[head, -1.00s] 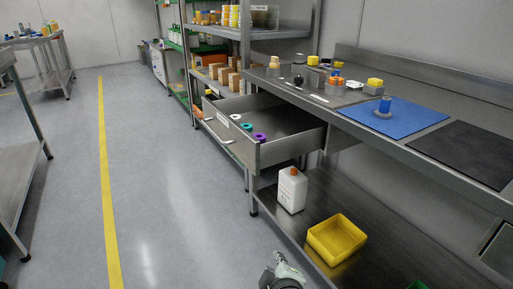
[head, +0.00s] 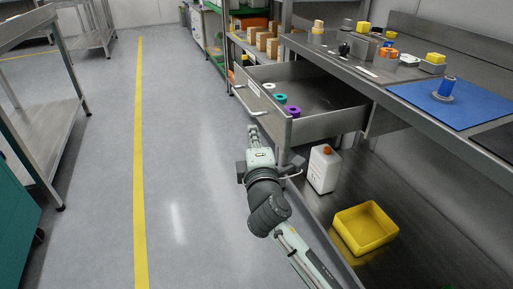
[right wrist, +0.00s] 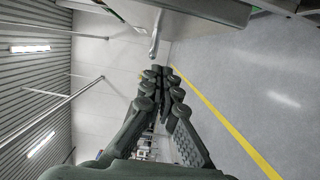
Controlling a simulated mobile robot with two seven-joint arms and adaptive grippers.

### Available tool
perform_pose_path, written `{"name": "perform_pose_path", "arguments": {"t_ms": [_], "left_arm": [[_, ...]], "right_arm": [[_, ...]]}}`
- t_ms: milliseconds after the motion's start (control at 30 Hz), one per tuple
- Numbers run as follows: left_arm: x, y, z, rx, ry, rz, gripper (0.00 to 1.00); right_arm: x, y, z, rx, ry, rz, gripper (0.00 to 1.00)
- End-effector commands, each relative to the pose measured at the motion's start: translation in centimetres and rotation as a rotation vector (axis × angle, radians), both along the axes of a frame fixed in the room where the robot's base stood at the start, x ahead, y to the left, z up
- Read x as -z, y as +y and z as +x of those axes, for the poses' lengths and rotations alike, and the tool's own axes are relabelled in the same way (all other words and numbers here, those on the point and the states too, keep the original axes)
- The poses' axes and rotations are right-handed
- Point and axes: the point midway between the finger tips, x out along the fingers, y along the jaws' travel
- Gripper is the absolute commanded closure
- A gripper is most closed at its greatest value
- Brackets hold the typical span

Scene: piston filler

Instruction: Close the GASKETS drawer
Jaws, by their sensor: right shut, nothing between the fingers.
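The open drawer (head: 330,124) is pulled out from under the steel workbench, with several rings in white, teal and purple inside. Its front has a bar handle (head: 257,118) and a white label (head: 254,88) too small to read. My right gripper (head: 253,132) is in front of the drawer, near the lower end of the handle, its fingers together and empty. In the right wrist view, the closed fingers (right wrist: 165,75) point toward a metal bar (right wrist: 155,38) beside a grey panel; contact cannot be told. My left gripper is not in view.
A white bottle (head: 323,168) and a yellow bin (head: 364,228) stand on the lower shelf beside my right arm. Small parts and a blue mat (head: 440,100) lie on the workbench top. The floor left of the drawer is clear, with a yellow line (head: 139,150).

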Motion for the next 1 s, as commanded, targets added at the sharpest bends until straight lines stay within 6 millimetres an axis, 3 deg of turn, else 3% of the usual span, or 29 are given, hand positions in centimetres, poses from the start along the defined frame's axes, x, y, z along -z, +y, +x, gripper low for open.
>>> {"name": "perform_pose_path", "arguments": {"t_ms": [100,233,767,967,1000], "left_arm": [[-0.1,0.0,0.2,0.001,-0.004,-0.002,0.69],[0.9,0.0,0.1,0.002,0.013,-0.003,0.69],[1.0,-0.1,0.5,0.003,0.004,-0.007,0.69],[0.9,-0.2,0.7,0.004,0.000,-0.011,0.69],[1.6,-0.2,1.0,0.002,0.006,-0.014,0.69]], "right_arm": [[-0.1,-2.0,0.5,0.002,0.000,-0.003,1.00],[0.0,-3.2,0.9,0.001,0.000,0.000,1.00],[0.0,-4.0,1.1,0.001,0.001,0.001,1.00],[-0.1,-5.4,1.6,0.002,0.001,-0.001,1.00],[-0.1,-6.1,1.8,0.004,0.001,-0.002,1.00]]}}
